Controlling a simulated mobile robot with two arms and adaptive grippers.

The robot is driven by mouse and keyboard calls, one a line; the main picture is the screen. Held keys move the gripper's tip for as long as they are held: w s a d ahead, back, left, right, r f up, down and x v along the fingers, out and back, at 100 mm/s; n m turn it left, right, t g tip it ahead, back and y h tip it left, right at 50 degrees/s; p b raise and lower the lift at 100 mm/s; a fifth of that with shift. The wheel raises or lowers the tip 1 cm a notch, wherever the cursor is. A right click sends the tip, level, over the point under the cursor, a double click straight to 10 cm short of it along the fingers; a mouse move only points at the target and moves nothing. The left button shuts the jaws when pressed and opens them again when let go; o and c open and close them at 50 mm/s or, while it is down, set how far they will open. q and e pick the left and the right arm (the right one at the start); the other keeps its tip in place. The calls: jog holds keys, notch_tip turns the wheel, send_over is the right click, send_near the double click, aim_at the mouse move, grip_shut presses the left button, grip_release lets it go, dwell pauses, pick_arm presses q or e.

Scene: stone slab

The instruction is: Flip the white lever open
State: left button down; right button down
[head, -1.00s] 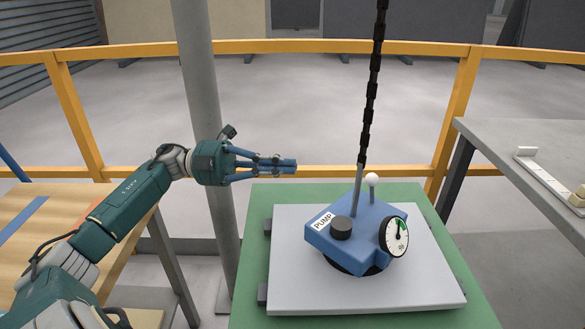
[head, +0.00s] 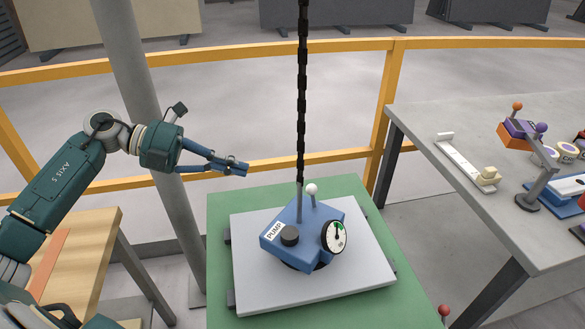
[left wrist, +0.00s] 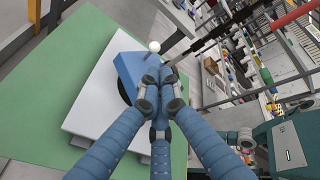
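The white lever shows as a white ball knob (head: 312,189) on a short stem at the back of the blue pump (head: 305,218). It stands roughly upright, and it also shows in the left wrist view (left wrist: 153,46). The pump has a "PUMP" label, a black cap and a round dial, and sits on a grey slab (head: 350,285). My left gripper (head: 243,168) is to the left of the knob and apart from it. Its blue fingers are together at the tips with nothing between them. My right gripper is not in view.
A black chain (head: 302,95) hangs down to a grey rod on the pump, close to the white knob. A green table (head: 225,210) bears the slab. A grey bench (head: 420,120) with several fixtures stands at the right. A yellow rail (head: 350,154) runs behind.

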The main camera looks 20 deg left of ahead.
pick_arm(q)
jog(key=shift+a+f+m+y, duration=0.2)
jog(key=shift+f+m+y, duration=0.1)
jog(key=shift+y, duration=0.3)
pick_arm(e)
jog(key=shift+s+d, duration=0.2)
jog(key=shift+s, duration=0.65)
pick_arm(q)
jog(key=shift+w+d, duration=0.1)
jog(key=shift+d, duration=0.05)
send_near(312, 196)
jog(key=x, duration=0.2)
jog(key=w+x, duration=0.1)
jog(key=x, duration=0.2)
jog(key=shift+r, duration=0.15)
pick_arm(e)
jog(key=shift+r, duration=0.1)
